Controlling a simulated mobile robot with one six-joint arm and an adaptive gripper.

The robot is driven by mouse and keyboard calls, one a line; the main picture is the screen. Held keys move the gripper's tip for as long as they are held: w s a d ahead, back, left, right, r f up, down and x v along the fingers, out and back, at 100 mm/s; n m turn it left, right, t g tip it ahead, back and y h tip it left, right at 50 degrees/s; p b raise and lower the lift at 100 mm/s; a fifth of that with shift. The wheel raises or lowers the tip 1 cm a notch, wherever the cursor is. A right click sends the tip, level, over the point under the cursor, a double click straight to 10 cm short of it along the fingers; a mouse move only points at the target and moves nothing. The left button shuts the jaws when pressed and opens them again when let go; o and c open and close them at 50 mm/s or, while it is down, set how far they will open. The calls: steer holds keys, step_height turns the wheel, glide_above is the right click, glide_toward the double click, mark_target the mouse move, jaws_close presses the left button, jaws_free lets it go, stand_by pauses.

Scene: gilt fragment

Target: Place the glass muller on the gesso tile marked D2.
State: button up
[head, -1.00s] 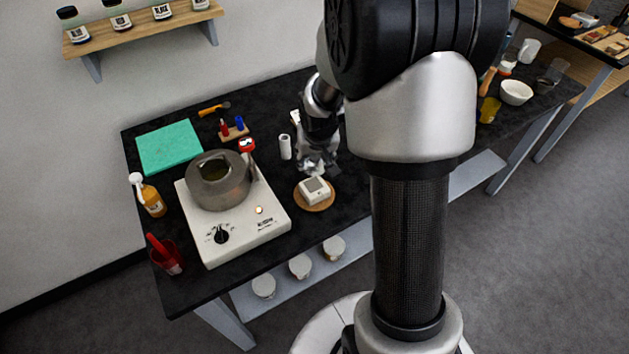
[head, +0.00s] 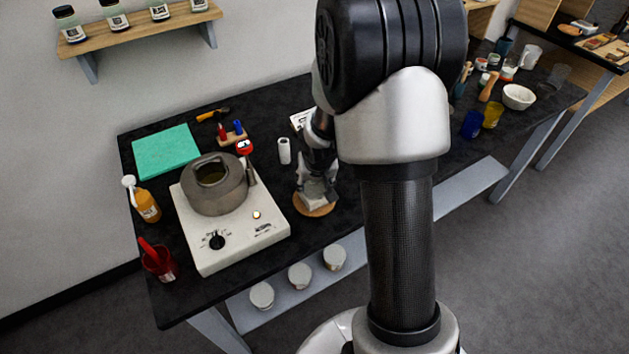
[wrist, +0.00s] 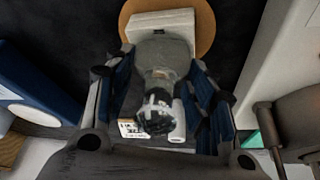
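The glass muller (wrist: 162,55) is a grey, clear piece with a faceted knob turned towards the wrist camera. My gripper (wrist: 160,95) has a blue-padded finger along each side of it and appears shut on it. A white block (wrist: 168,22) lies directly beneath or behind the muller, on a round wooden board (wrist: 203,35). A small label with dark print (wrist: 130,128) shows beside the knob; I cannot read it as D2. In the head view my gripper (head: 316,187) is low over the wooden board (head: 313,211) and hides most of the block. Whether the muller touches it is unclear.
A white hotplate (head: 226,245) with a grey pot (head: 212,203) stands close left of the board. A white cylinder (head: 284,151) stands behind, and a green slab (head: 167,151) lies at the back left. Cups, including a blue one (head: 472,124), stand farther right.

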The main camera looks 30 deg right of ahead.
steer(key=o, duration=0.4)
steer(key=shift+o, duration=0.2)
steer(key=s+a+r+n+p, duration=0.15)
steer(key=s+a+r, duration=0.35)
steer(key=r, duration=0.6)
steer(key=s+a+r+p, duration=0.3)
steer(key=s+r, duration=0.3)
steer(key=r, duration=0.4)
steer(key=s+a+r+n, duration=0.1)
steer(key=s+a+r, duration=0.2)
steer(key=s, duration=0.4)
steer(key=s+a+r+n+y, duration=0.1)
steer(key=s+a+r, duration=0.2)
steer(key=s, duration=0.4)
steer(key=shift+s+n+y, duration=0.3)
steer(key=shift+s+n, duration=0.05)
steer(key=shift+s, duration=0.05)
steer(key=shift+a, duration=0.1)
